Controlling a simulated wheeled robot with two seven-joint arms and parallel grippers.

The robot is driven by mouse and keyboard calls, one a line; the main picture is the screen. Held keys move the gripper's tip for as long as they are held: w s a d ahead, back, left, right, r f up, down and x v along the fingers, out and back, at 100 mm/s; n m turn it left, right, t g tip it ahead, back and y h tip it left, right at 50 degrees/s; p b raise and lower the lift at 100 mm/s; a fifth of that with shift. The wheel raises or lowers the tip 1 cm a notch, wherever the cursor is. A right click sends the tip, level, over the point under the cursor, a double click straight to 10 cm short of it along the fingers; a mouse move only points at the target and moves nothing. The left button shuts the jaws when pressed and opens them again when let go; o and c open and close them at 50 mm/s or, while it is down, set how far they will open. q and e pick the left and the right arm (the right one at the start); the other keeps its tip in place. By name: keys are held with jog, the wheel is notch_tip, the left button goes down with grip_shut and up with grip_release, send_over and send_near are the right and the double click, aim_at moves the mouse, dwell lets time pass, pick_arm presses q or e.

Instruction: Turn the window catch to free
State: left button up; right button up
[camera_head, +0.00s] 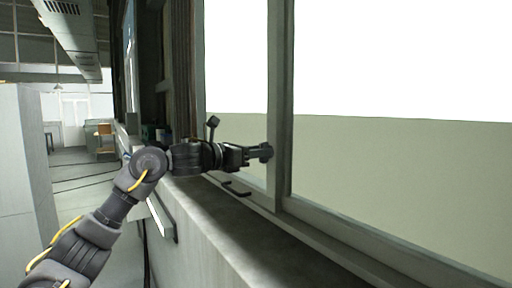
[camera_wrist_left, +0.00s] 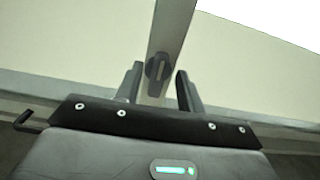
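The window catch (camera_wrist_left: 158,67) is a small dark rounded plate with a lighter grey slot-like bar along it. It sits on the grey upright window post in the left wrist view. My left gripper (camera_wrist_left: 159,76) is open, with one finger on each side of the catch; I cannot tell whether either finger touches it. In the head view my left gripper (camera_head: 259,153) reaches in from the left to the post (camera_head: 280,100), and its fingers largely hide the catch there. My right gripper is not in view.
A dark bar handle (camera_head: 236,188) stands low on the window frame, just below my left gripper; it also shows in the left wrist view (camera_wrist_left: 32,119). The sill (camera_head: 225,225) runs under my arm and is bare towards the front. A chair (camera_head: 104,137) stands far back left.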

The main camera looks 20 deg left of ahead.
pick_arm(q)
jog(key=shift+w+f, duration=0.1)
jog(key=shift+w, duration=0.1)
grip_shut()
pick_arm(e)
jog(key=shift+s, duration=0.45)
pick_arm(q)
jog(key=shift+n, duration=0.3)
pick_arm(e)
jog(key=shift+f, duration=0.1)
pick_arm(q)
jog(key=shift+w+a+f+n, duration=0.1)
jog(key=shift+n, duration=4.25)
jog(key=shift+w+a+f+n, duration=0.1)
jog(key=shift+n, duration=4.25)
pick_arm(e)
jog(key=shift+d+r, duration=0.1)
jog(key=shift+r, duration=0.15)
